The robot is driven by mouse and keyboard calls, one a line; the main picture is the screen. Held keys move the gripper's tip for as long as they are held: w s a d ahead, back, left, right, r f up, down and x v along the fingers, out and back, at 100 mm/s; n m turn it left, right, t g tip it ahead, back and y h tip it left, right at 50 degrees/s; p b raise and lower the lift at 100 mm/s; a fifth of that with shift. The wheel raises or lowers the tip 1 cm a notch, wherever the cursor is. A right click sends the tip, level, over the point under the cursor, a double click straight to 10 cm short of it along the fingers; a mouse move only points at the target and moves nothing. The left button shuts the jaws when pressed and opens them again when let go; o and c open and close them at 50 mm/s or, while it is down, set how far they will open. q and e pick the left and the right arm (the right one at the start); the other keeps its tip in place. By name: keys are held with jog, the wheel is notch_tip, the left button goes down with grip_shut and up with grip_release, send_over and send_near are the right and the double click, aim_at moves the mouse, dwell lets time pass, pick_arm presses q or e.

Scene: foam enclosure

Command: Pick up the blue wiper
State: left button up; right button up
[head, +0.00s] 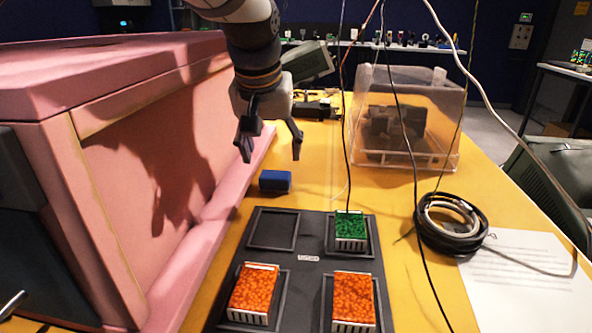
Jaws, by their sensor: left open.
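The blue wiper (275,181) is a small dark blue block. It lies on the yellow table beside the pink foam enclosure, just behind the black tray. My left gripper (271,155) hangs above and behind it, fingers pointing down. The fingers are spread apart with nothing between them, and there is a gap between the fingertips and the wiper in the picture. My right gripper is not in view.
The pink foam enclosure (150,170) walls the left side. A black tray (310,240) holds two orange-filled boxes, a green-filled box and an empty square slot. A clear bin (440,140), a cable coil (450,225) and paper (525,285) are to the right. Cables hang in front.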

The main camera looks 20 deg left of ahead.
aim_at(275, 175)
pick_arm(q)
jog(key=x, duration=0.8)
jog(key=shift+w+a+f+b, duration=0.25)
jog(key=shift+w+b, duration=0.05)
jog(key=shift+r, duration=0.15)
jog(key=shift+c, duration=1)
jog(key=c, duration=0.7)
